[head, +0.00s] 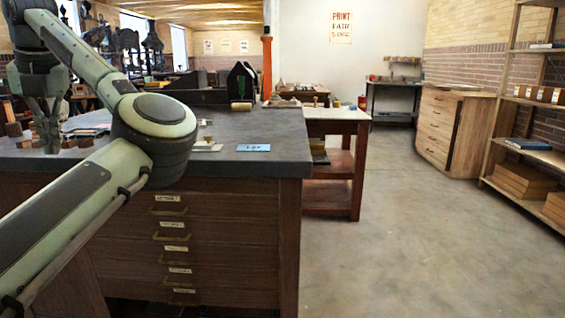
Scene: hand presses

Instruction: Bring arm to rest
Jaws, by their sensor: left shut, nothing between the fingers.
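My left arm comes in from the lower left, bends at a large elbow joint in front of the cabinet, and folds back to the upper left. My left gripper (47,135) hangs at the left edge with its fingers pointing down, shut and empty. It is over the left part of the dark worktop (240,130), close to several small wooden blocks (68,143). I cannot tell whether the fingertips touch the worktop or a block. My right gripper is not in view.
A drawer cabinet (235,235) carries the worktop. A blue card (253,147) lies near its front edge, and a wooden roller (241,106) lies farther back. A side table (338,127) stands behind on the right. Shelves (545,155) line the right wall. The concrete floor (430,250) between is clear.

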